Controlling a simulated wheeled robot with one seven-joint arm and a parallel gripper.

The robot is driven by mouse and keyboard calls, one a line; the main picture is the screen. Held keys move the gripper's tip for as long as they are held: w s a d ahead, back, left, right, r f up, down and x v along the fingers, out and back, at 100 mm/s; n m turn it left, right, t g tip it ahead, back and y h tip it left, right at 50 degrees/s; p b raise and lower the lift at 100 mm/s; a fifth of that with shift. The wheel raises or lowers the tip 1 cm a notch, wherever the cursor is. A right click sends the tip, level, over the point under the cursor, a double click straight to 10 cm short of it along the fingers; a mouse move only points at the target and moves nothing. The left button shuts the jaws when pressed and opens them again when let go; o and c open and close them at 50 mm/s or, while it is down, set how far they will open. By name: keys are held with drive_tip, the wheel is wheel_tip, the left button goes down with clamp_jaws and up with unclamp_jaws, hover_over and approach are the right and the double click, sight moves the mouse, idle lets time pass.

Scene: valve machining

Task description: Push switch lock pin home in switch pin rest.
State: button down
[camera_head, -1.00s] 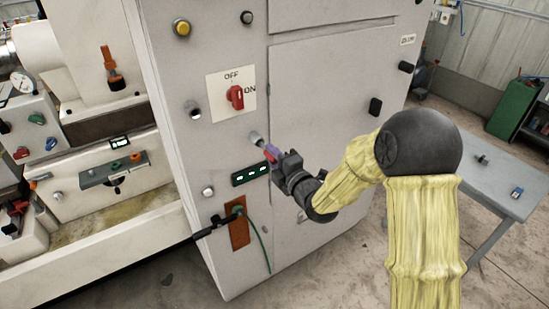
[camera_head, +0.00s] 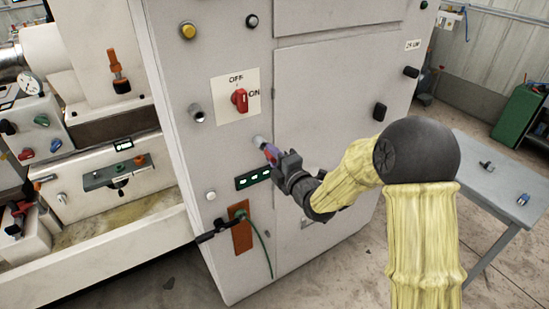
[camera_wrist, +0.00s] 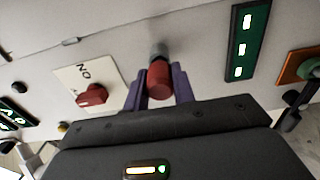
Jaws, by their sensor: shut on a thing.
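My gripper (camera_head: 272,153) is at the grey cabinet front, below and right of the red OFF/ON switch (camera_head: 240,100). In the wrist view its purple fingers (camera_wrist: 162,88) are shut on the switch lock pin (camera_wrist: 159,78), which shows a red, round body. The pin's far end meets a grey metal socket on the panel, which looks like the switch pin rest (camera_head: 259,141); it also shows in the wrist view (camera_wrist: 159,49). The pin points at the panel and looks in line with the socket. How deep it sits is hidden by the pin's own body.
A green-lit indicator strip (camera_head: 253,178) is just below the gripper. A brown plate (camera_head: 241,228) with a green cable and a black handle is lower down. A grey table (camera_head: 490,190) stands at right.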

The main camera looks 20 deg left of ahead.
drive_tip(key=shift+x, duration=0.8)
drive_tip(key=c, duration=1.1)
unclamp_jaws()
drive_tip(key=b+v, duration=0.3)
drive_tip(key=v, duration=1.4)
drive_tip(key=shift+s+d+b, duration=0.1)
drive_tip(key=shift+d+b, duration=0.15)
drive_tip(key=shift+b, duration=0.15)
